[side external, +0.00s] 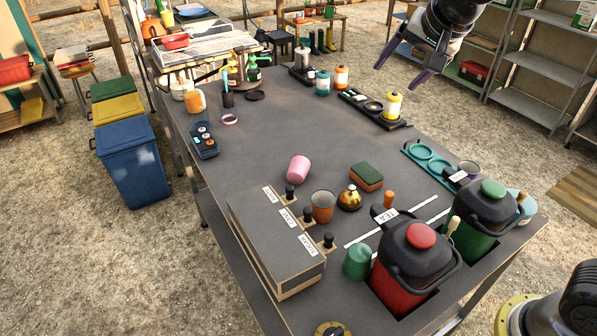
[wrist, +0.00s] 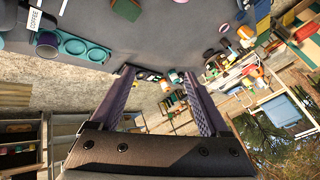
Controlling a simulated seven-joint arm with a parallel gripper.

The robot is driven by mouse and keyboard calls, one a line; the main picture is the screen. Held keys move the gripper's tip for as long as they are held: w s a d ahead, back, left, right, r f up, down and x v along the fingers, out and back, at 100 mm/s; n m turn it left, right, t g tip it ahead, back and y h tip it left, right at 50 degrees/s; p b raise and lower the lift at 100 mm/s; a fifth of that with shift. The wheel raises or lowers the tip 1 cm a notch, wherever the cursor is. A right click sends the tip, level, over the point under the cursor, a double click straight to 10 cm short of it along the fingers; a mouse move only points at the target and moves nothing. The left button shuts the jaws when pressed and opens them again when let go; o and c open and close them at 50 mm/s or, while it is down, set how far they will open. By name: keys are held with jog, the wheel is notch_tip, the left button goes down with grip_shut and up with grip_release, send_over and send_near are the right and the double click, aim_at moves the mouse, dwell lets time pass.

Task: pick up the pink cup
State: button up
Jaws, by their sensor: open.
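The pink cup (side external: 299,169) is on the grey table (side external: 300,115), just behind the labelled box. It looks tilted in the side view, and I cannot tell whether it lies on its side. My gripper (side external: 398,77) is open and empty, high up past the table's right edge and well apart from the cup. In the wrist view my gripper (wrist: 158,80) has its two fingers spread with nothing between them. I cannot make out the pink cup clearly in the wrist view.
Close to the cup are an orange-brown cup (side external: 322,207), a gold bell-like item (side external: 349,198), a green-topped sponge (side external: 367,177) and black-knobbed levers on the box (side external: 275,242). Red (side external: 405,268) and green (side external: 484,218) canisters stand at front right. The table's middle is clear.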

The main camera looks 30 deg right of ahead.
jog(key=w+a+f, duration=0.4)
jog(key=w+f, duration=0.1)
jog(key=w, duration=0.3)
jog(key=n+g, duration=0.1)
jog(key=g, duration=0.1)
send_over(297, 170)
jog(key=s+a, duration=0.2)
jog(key=s, duration=0.3)
notch_tip(297, 170, down, 16)
jog(key=r, duration=0.1)
jog(key=x, duration=0.8)
jog(key=shift+d+f, duration=0.1)
jog(key=shift+d, duration=0.05)
jog(key=shift+x, duration=2.95)
jog(key=shift+s+d, duration=0.15)
jog(key=shift+s, duration=0.05)
jog(key=c, duration=1.1)
jog(key=shift+c, duration=0.2)
